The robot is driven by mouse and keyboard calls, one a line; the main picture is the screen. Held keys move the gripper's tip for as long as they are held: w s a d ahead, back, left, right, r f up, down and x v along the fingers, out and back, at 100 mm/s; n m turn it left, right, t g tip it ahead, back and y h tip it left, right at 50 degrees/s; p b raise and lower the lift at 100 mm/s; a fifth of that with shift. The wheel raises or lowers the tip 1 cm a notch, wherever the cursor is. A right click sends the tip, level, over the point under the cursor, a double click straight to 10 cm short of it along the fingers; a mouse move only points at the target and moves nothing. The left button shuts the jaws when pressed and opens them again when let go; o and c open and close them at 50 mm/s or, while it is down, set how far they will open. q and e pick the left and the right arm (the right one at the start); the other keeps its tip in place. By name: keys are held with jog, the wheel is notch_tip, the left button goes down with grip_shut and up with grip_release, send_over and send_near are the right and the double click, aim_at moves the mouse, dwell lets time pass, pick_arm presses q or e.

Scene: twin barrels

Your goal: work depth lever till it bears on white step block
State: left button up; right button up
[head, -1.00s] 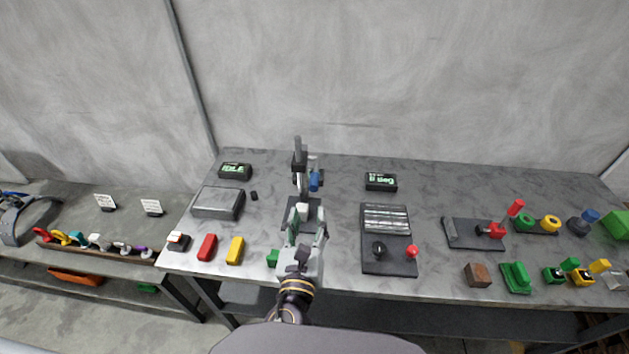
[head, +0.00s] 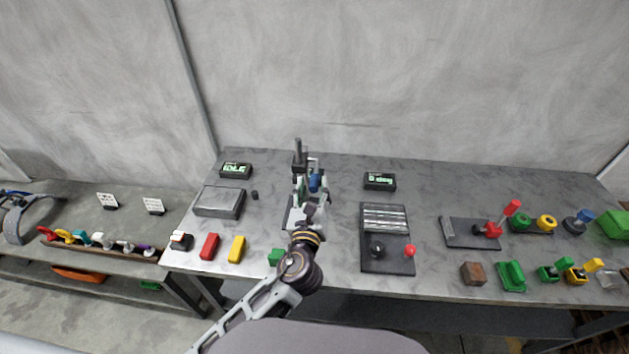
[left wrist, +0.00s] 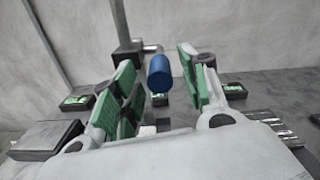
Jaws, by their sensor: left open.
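The stand (head: 299,160) with a grey column and black head rises at the back middle of the bench. A blue cylindrical handle, apparently the depth lever's grip (head: 315,181), sticks out from it; the grip also shows in the left wrist view (left wrist: 160,73). My left gripper (head: 309,190) is open in front of the stand. In the left wrist view its green-padded fingers (left wrist: 160,72) lie either side of the blue grip, with visible gaps. A small whitish piece (left wrist: 147,130) shows low behind the fingers; I cannot tell whether it is the white step block. My arm hides much of the stand's base.
A grey box (head: 218,202) and an IDLE display (head: 235,170) stand left of the stand. A second display (head: 379,181) and a black plate with knobs (head: 388,262) are at right. Red (head: 209,246) and yellow (head: 237,249) blocks lie near the front edge.

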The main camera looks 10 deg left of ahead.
pick_arm(q)
jog(key=shift+w, duration=1.35)
grip_shut()
